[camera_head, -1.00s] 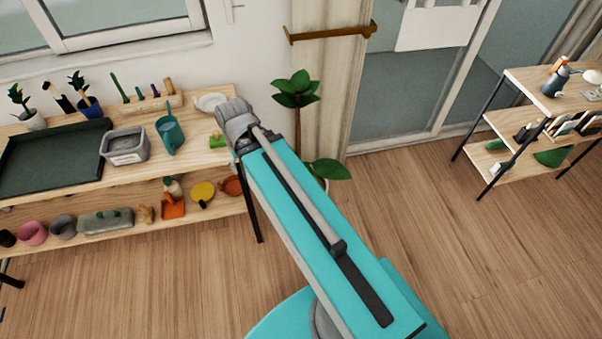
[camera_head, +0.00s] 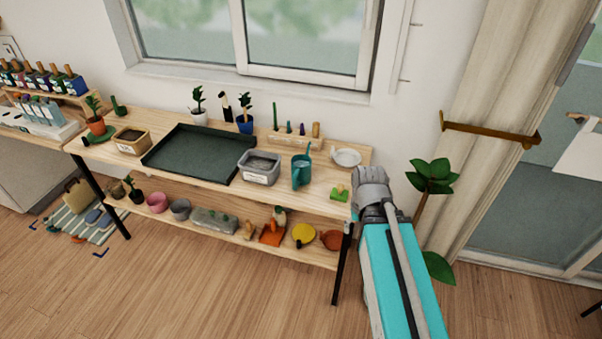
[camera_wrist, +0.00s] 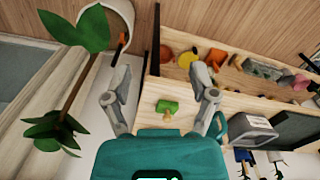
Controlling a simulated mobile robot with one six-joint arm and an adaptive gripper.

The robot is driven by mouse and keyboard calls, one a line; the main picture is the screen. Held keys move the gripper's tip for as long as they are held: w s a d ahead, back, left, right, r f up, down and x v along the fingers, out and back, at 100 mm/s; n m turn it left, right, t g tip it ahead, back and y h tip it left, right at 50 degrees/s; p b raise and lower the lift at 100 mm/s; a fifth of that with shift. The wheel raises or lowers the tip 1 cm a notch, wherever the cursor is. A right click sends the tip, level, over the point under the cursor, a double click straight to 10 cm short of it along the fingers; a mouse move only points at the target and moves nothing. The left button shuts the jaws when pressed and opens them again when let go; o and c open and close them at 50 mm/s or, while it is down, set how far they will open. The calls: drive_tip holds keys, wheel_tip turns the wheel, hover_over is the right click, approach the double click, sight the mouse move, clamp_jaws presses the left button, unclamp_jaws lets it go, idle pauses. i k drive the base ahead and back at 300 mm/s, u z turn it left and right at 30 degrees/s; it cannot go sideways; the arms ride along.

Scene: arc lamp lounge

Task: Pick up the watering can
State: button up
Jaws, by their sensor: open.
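The teal watering can (camera_head: 301,172) stands upright on the top of the wooden workbench (camera_head: 345,160), near its right end, between a grey bin and a small green-topped block. I cannot make out the can clearly in the wrist view, where my own teal body fills the bottom middle.
The grey bin (camera_head: 260,168) and a dark tray (camera_head: 190,152) lie left of the can. A tall plant (camera_head: 432,178) stands right of the bench. Floor in front is clear.

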sight(300, 164)
drive_tip(key=k, duration=1.35)
drive_tip(key=u, duration=0.35)
drive_tip(key=i, duration=0.7)
drive_tip(key=u, duration=0.45)
drive_tip(key=i, duration=1.25)
drive_tip(key=z, duration=0.8)
